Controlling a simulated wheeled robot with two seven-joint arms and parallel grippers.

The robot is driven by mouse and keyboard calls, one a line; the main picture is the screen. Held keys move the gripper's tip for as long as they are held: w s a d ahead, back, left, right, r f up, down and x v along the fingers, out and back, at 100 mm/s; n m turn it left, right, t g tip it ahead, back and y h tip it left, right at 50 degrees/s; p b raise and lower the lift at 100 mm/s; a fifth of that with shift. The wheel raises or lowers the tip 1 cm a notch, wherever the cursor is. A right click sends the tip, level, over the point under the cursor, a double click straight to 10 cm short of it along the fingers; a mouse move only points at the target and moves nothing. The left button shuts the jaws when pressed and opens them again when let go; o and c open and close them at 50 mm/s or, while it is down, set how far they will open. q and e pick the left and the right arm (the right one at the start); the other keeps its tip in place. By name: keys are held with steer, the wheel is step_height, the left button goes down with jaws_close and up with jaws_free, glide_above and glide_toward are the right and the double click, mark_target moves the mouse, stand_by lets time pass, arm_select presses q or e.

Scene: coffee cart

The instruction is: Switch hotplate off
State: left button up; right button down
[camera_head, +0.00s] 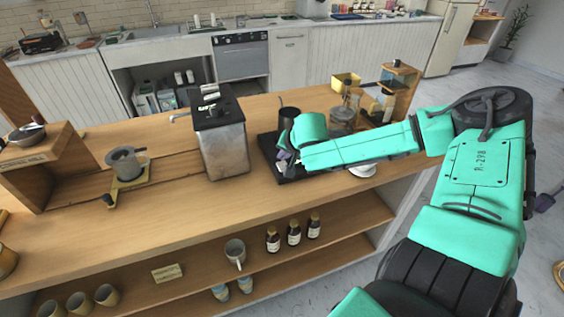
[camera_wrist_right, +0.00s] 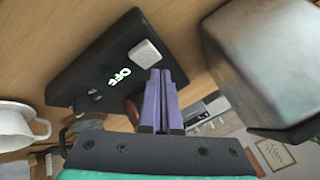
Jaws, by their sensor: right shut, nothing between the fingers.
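The hotplate (camera_head: 290,179) is a flat black unit on the wooden counter, partly hidden by my right arm in the head view. In the right wrist view the hotplate (camera_wrist_right: 85,65) shows a lit display (camera_wrist_right: 119,76) reading "OFF". A pale square knob or switch (camera_wrist_right: 145,53) sits beside the display. My right gripper (camera_head: 284,156) is at the hotplate's near left side. In the right wrist view its purple fingers (camera_wrist_right: 160,72) are shut and empty, tips very close to the pale switch; I cannot tell whether they touch. My left gripper is not in view.
A metal box with a black top (camera_head: 222,148) stands left of the hotplate. A dark pitcher (camera_head: 288,115) and a glass vessel (camera_head: 342,118) stand behind it. A white cup (camera_head: 363,169) is to its right. The counter's front left is mostly clear.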

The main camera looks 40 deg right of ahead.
mark_target(283, 167)
step_height(283, 167, up, 6)
steer(key=p, duration=0.5)
stand_by(0.4)
steer(key=shift+f, duration=0.1)
